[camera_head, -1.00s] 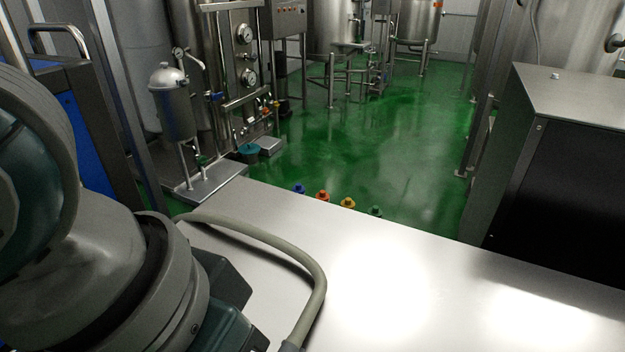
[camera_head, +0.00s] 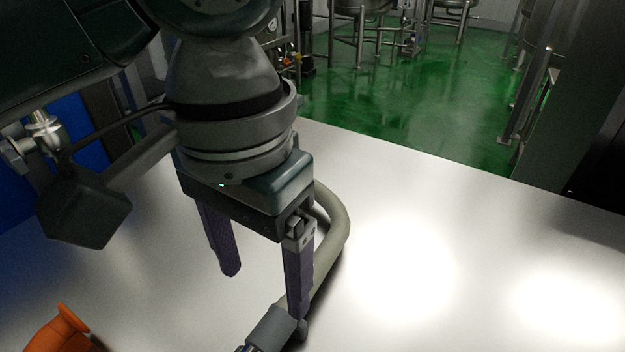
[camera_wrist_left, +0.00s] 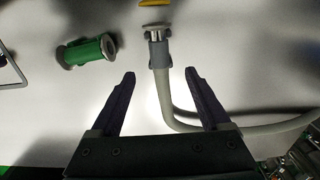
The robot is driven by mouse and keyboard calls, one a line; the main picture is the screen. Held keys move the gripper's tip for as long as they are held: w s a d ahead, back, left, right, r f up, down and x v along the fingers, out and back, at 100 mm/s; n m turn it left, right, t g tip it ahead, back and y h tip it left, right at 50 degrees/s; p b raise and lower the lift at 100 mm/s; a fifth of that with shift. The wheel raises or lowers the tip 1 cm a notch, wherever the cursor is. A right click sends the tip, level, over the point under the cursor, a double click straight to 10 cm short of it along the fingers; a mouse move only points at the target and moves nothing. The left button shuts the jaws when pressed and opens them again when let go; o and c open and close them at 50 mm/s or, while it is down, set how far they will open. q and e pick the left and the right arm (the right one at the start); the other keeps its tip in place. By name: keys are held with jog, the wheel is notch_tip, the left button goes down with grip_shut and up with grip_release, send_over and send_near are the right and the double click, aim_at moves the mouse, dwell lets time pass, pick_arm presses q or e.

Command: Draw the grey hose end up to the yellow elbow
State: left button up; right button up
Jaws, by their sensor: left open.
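The grey hose (camera_head: 335,222) lies curved on the steel table. Its end has a grey sleeve (camera_head: 270,328) and, in the left wrist view, a metal flange (camera_wrist_left: 155,29). My left gripper (camera_head: 264,302) is open and points down at the hose near the sleeve. In the left wrist view, the hose (camera_wrist_left: 166,88) passes between the open fingers (camera_wrist_left: 160,75); I cannot tell how far below the fingertips it is. A yellow piece (camera_wrist_left: 154,3), likely the elbow, shows at the top edge, just beyond the flange and mostly cut off. My right gripper is out of view.
A green flanged fitting (camera_wrist_left: 84,51) lies left of the hose end, with a bent metal wire (camera_wrist_left: 12,68) beyond it. An orange flanged fitting (camera_head: 58,335) is at the head view's lower left. The table (camera_head: 470,240) is clear on the right.

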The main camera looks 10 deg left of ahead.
aim_at(271, 324)
pick_arm(q)
jog(key=shift+s, duration=0.1)
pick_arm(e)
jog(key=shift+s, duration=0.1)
pick_arm(q)
notch_tip(271, 324, down, 10)
jog(key=b, duration=0.4)
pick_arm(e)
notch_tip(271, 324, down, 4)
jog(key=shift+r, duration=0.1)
pick_arm(q)
jog(key=shift+c, duration=0.2)
grip_shut()
dwell(1.0)
